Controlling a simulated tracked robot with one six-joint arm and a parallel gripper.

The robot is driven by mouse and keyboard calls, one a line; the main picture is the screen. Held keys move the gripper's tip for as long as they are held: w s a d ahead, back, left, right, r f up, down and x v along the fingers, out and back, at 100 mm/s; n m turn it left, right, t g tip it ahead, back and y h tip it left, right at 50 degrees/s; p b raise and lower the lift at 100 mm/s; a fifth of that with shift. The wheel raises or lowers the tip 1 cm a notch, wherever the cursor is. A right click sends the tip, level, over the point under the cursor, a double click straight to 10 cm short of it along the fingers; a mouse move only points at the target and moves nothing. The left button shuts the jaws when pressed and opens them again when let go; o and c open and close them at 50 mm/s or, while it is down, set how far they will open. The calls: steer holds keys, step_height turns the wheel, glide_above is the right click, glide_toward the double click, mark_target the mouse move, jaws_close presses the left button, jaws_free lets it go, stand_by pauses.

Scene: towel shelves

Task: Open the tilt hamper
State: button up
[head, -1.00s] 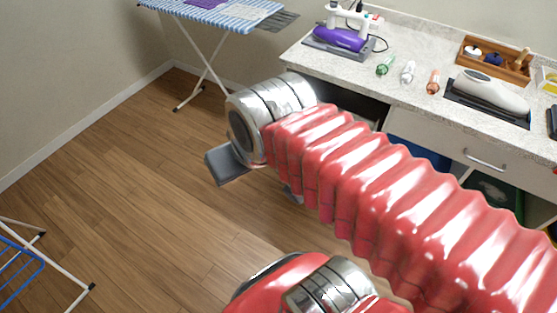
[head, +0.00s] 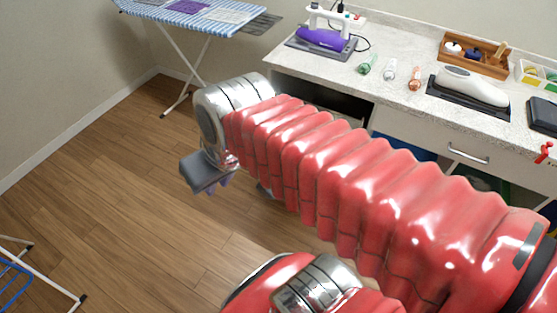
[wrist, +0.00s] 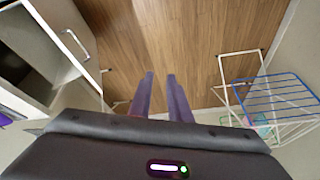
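I cannot make out for sure which front is the tilt hamper. A pale front with a bar handle (wrist: 75,40) shows at the upper left of the wrist view, beside a dark open compartment (wrist: 14,66). In the head view, a pale drawer front with a bar handle (head: 468,153) is under the counter, partly hidden by my red arm. My gripper (wrist: 160,75) points at bare floor, its two purple fingers apart with nothing between them. In the head view its purple fingers show below my wrist, over the floor left of the counter.
An ironing board (head: 195,14) stands at the back left. A drying rack (wrist: 270,97) stands right in the wrist view. The wooden floor (head: 110,210) is clear.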

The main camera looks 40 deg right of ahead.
step_height(320, 180, down, 10)
steer(key=w+m+g+y, duration=0.3)
steer(key=g+y, duration=0.1)
steer(key=y, duration=0.3)
steer(key=w+d+f+m+t+y, duration=0.4)
steer(key=w+d+f+m+t, duration=0.15)
steer(key=d, duration=0.25)
steer(key=s+d+f+m+t+h, duration=0.2)
steer(key=d+f+m+t+h, duration=0.3)
steer(key=d+f, duration=0.4)
steer(key=s+d+f+m+t+h, duration=0.3)
steer(key=d+f+m+t+h, duration=0.3)
steer(key=d+f, duration=0.3)
steer(key=d+h, duration=0.1)
steer(key=d, duration=0.3)
steer(key=shift+d+f+h, duration=0.2)
steer(key=shift+d+h, duration=0.1)
steer(key=shift+d, duration=0.05)
steer(key=shift+w+m, duration=0.1)
steer(key=shift+m, duration=0.15)
steer(key=shift+w+d+f, duration=0.1)
steer(key=shift+w+f, duration=0.05)
steer(key=shift+w, duration=2.15)
steer(key=shift+w+d+f, duration=0.1)
steer(key=shift+w+f, duration=0.05)
steer(key=shift+w, duration=2.1)
steer(key=shift+w+d+f, duration=0.1)
steer(key=shift+w+f, duration=0.05)
steer(key=shift+w, duration=2.15)
